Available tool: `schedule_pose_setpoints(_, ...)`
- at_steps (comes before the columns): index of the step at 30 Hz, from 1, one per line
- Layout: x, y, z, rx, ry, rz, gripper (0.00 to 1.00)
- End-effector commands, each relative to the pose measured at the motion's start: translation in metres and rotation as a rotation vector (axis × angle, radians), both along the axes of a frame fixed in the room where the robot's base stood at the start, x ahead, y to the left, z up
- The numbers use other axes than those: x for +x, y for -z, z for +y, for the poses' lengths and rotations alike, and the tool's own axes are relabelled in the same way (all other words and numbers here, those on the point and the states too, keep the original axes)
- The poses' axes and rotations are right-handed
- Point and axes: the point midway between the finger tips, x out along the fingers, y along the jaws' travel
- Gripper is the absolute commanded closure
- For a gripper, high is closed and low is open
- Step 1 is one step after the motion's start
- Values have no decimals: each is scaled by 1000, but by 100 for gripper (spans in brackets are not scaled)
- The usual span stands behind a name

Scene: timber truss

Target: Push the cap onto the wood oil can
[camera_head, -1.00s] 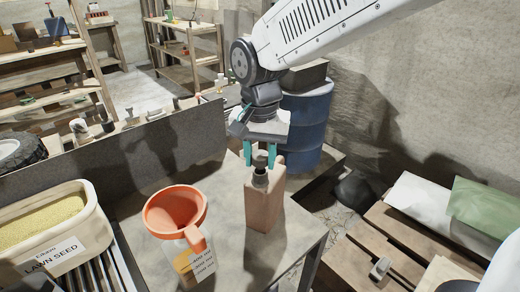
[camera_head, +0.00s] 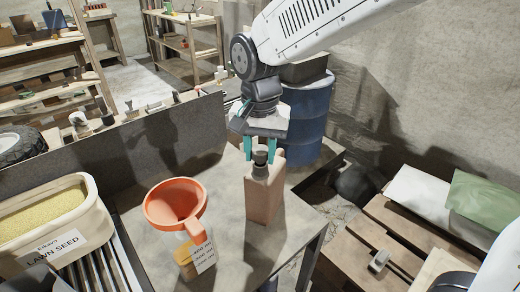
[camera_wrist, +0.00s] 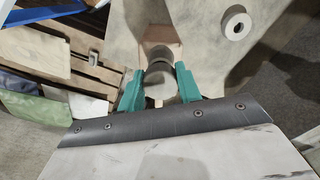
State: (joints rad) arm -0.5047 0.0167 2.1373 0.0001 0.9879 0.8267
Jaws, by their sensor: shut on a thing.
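The wood oil can (camera_head: 263,203) is a brownish-pink can with a dark neck. It stands upright on the grey table beside the orange funnel. My gripper (camera_head: 259,150) is directly above it, pointing down. Its teal fingers are shut on the dark grey cap (camera_head: 260,157), which is at the can's neck. I cannot tell whether the cap is seated or just touching.
The orange funnel (camera_head: 160,207) sits on a jar with a label, left of the can. A lawn seed bin (camera_head: 88,240) is at the far left. A blue barrel (camera_head: 308,120) stands behind. A pale ring (camera_wrist: 236,26) lies in the wrist view.

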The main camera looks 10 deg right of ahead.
Motion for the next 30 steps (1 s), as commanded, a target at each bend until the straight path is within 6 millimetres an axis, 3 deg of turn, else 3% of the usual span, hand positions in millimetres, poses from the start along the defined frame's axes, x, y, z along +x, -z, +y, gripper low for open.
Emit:
schedule_pose_setpoints(9, 0, 9, 0, 0, 0, 0, 89)
schedule_pose_setpoints(10, 0, 8, 0, 0, 0, 0, 58)
schedule_pose_setpoints(12, 0, 8, 0, 0, 0, 0, 40)
schedule_pose_setpoints(21, 0, 7, 0, 0, 0, 0, 40)
schedule_pose_setpoints(30, 0, -10, 0, 1, 0, -1, 40)
